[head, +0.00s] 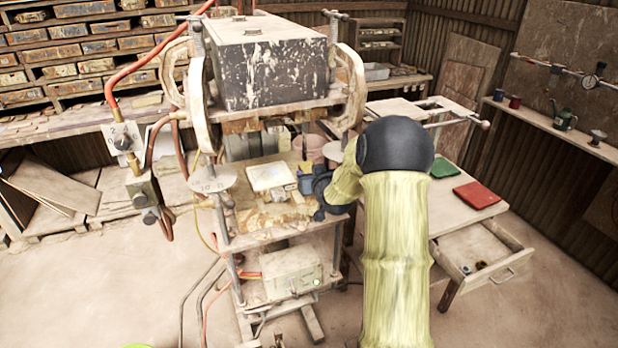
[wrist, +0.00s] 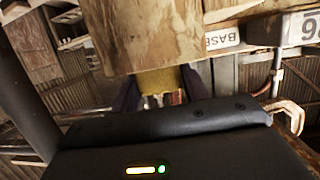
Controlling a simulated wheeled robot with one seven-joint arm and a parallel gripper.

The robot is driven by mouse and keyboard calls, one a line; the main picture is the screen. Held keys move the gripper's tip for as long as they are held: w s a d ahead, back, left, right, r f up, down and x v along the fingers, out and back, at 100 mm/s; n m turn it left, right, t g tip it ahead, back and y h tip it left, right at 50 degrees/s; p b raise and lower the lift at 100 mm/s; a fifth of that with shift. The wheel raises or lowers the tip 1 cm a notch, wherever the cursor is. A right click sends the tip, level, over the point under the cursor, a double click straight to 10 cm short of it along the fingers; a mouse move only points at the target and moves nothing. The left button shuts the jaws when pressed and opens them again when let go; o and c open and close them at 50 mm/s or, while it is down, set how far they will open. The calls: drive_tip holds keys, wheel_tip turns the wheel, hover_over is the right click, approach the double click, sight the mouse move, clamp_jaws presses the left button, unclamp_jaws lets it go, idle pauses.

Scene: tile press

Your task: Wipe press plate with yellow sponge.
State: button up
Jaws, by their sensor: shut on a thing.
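The press plate (head: 268,177) is a pale square slab on the lower deck of the tile press, under the raised upper block. My gripper (head: 307,182) reaches in from the right, just right of the plate. In the wrist view, my gripper (wrist: 158,95) is shut on the yellow sponge (wrist: 162,80), which shows between the two dark fingers. In the head view the sponge is mostly hidden by the fingers. I cannot tell whether it touches the plate.
The press's heavy dark upper block (head: 270,65) hangs above the deck between side posts. A workbench (head: 450,210) with green and red pads and an open drawer (head: 485,255) stands at right. Tile shelves (head: 80,50) line the back left. Open floor lies at the front left.

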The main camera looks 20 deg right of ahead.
drive_tip(key=shift+w+a, duration=0.1)
drive_tip(key=shift+w, duration=0.05)
drive_tip(key=shift+a, duration=0.1)
drive_tip(key=shift+w+a+f+b, duration=0.1)
drive_tip(key=shift+w+b, duration=0.05)
drive_tip(key=shift+w, duration=0.25)
drive_tip(key=shift+w+a+f+b, duration=0.1)
drive_tip(key=shift+w+b, duration=0.05)
drive_tip(key=shift+w, duration=0.2)
drive_tip(key=shift+s, duration=0.1)
drive_tip(key=shift+s+f, duration=0.1)
drive_tip(key=shift+s, duration=0.1)
drive_tip(key=shift+s+b, duration=0.5)
drive_tip(key=shift+s, duration=0.55)
